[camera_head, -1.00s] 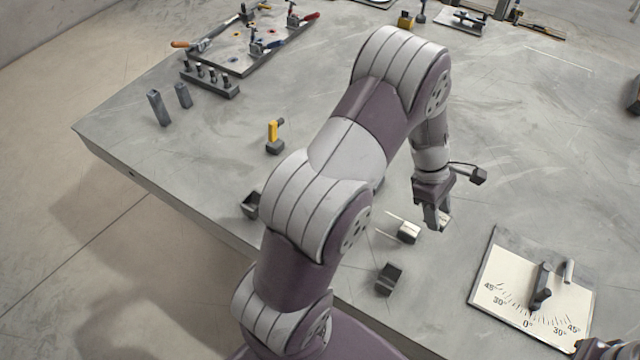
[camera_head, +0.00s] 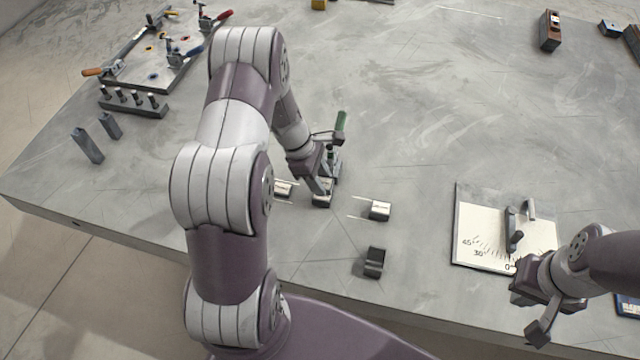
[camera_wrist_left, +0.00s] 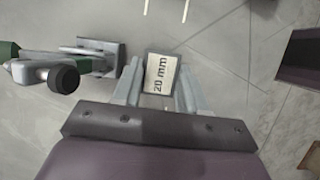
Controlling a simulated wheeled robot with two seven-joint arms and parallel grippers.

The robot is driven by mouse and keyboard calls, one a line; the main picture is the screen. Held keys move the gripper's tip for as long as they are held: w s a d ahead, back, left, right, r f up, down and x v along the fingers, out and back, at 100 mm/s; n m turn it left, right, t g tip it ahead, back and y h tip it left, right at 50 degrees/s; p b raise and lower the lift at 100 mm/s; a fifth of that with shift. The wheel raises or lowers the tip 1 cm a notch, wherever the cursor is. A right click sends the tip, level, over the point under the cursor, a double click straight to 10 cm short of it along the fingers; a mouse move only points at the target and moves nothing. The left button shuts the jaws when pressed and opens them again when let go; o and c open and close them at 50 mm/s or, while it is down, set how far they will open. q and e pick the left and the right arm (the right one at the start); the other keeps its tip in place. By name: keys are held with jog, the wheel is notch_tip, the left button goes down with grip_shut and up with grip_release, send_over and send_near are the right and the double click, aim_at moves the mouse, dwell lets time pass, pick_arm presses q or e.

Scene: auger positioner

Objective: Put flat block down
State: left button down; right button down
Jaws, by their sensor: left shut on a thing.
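My left gripper (camera_head: 322,192) is low over the table left of centre in the head view. Its two fingers are shut on a flat block labelled "20 mm" (camera_wrist_left: 161,74), which shows between the fingertips in the left wrist view. Whether the block touches the table is hard to tell. A green-handled clamp (camera_head: 340,122) stands right beside the gripper; it also shows in the left wrist view (camera_wrist_left: 95,58). My right gripper (camera_head: 540,318) is at the lower right near the table's front edge; its jaw opening is unclear.
A small light-topped block (camera_head: 380,210) between white lines lies right of the left gripper, and another (camera_head: 283,188) lies left. A dark notched block (camera_head: 374,262) is nearer the front. An angle-scale plate (camera_head: 480,236) lies at right. The table's middle back is clear.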

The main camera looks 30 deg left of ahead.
pick_arm(q)
notch_tip(320, 180, down, 3)
jog(key=shift+d+r, duration=0.1)
jog(key=shift+d, duration=0.05)
jog(key=shift+w+a+f, duration=0.1)
jog(key=shift+a+f, duration=0.1)
jog(key=shift+d+f, duration=0.1)
jog(key=shift+f, duration=0.05)
jog(key=c, duration=0.6)
grip_release()
jog(key=shift+r, duration=0.4)
jog(key=v, duration=1.2)
jog(key=s+d+r+m+y, duration=0.4)
jog(key=s+d+m, duration=0.8)
jog(key=m, duration=0.8)
jog(key=shift+s+d+r+m, duration=0.3)
jog(key=shift+s+r+m, duration=0.1)
jog(key=shift+r, duration=0.55)
